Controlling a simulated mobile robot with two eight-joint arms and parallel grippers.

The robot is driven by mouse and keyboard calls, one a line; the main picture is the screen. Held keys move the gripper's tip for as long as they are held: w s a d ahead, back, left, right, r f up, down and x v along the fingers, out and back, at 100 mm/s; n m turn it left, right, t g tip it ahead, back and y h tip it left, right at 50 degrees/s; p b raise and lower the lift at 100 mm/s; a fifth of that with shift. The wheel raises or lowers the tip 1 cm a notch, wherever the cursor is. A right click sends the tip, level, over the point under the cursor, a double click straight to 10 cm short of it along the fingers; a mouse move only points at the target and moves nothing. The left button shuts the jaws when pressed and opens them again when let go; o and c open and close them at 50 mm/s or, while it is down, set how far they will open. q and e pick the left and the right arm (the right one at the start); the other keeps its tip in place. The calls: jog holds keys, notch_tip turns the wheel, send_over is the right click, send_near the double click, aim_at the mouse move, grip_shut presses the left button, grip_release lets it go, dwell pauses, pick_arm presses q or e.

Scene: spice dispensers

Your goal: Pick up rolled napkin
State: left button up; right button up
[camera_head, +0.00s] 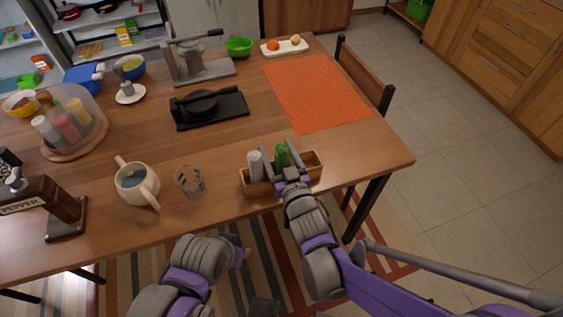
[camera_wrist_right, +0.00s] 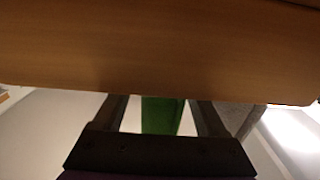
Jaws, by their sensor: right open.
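A small wooden box (camera_head: 312,169) stands near the front right edge of the table and holds a white roll (camera_head: 255,164) and a green roll (camera_head: 282,152), which look like rolled napkins. My right gripper (camera_head: 283,160) is open at the box, close to the green roll. In the right wrist view, the green roll (camera_wrist_right: 161,115) shows between the two open fingers (camera_wrist_right: 161,112); contact cannot be told. The roll's lower part is hidden. My left gripper (camera_head: 240,252) is low in front of the table, away from the box, and its fingers are unclear.
A glass (camera_head: 190,182) and a cream two-handled mug (camera_head: 137,185) stand left of the box. Behind are a black press (camera_head: 208,106) and an orange mat (camera_head: 315,93). Bare wooden table (camera_head: 370,150) lies right of the box. A chair (camera_head: 365,75) stands at the right side.

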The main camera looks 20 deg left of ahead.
grip_shut()
dwell(0.3)
